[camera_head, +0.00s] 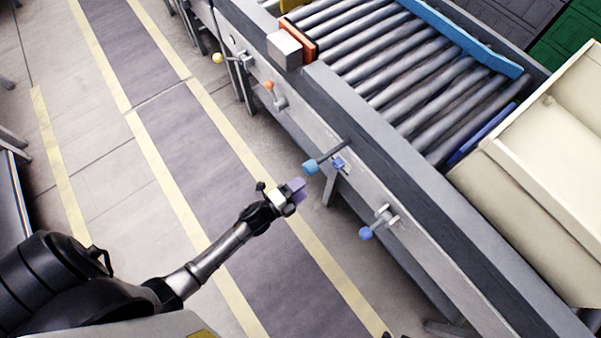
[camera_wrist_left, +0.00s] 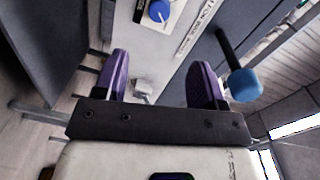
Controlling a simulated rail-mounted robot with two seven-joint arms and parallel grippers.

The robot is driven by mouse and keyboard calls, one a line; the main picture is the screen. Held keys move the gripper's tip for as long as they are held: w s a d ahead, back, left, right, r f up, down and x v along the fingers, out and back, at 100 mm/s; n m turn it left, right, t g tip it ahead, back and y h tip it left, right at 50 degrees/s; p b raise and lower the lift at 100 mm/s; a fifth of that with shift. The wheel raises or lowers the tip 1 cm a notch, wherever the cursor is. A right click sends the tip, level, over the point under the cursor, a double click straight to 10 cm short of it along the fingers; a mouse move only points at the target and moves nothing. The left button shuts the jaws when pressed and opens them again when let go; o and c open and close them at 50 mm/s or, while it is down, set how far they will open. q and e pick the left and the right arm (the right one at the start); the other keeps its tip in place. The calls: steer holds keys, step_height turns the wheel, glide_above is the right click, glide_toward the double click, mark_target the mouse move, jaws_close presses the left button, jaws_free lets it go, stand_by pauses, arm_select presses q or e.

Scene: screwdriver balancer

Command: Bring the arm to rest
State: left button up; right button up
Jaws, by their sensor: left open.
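My left gripper (camera_head: 296,190) is stretched out from the lower left, in front of the conveyor's side. In the left wrist view its two purple fingers (camera_wrist_left: 160,82) stand wide apart with nothing between them. A blue-ended lever with a dark rod (camera_head: 312,166) juts from the conveyor side just beyond the fingertips. In the left wrist view its blue end (camera_wrist_left: 244,85) is right of the right finger, outside the jaws. A blue knob (camera_head: 340,164) sits on the side panel beside the rod. A blue knob (camera_wrist_left: 158,11) also shows ahead in the left wrist view. My right gripper does not show.
The roller conveyor (camera_head: 395,185) runs diagonally across the right. Levers with yellow (camera_head: 218,58), orange (camera_head: 268,86) and blue (camera_head: 366,233) ends stick out of its side. A cream bin (camera_head: 500,170) stands at right. The striped floor (camera_head: 180,130) left of the conveyor is clear.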

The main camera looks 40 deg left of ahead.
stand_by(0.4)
arm_select(q)
steer(key=s+a+f+n+g+y, duration=0.1)
steer(key=a+f+n+g+y, duration=0.3)
steer(key=a+n+g+y, duration=0.5)
steer(key=s+d+r+n+g+h+p, duration=0.1)
steer(key=s+d+r+n+p, duration=0.25)
steer(key=s+r, duration=0.4)
steer(key=s+d+r+n+g+h+p, duration=0.2)
steer(key=s+r+p, duration=0.3)
steer(key=r, duration=0.4)
steer(key=s+d+r+n+g+h+p, duration=0.1)
steer(key=s+d+r+n+p, duration=0.15)
steer(key=s+r, duration=0.5)
step_height(320, 180, up, 38)
steer(key=p, duration=3.7)
steer(key=shift+w+a+f, duration=0.15)
steer(key=shift+w+f, duration=0.1)
steer(key=shift+w, duration=0.05)
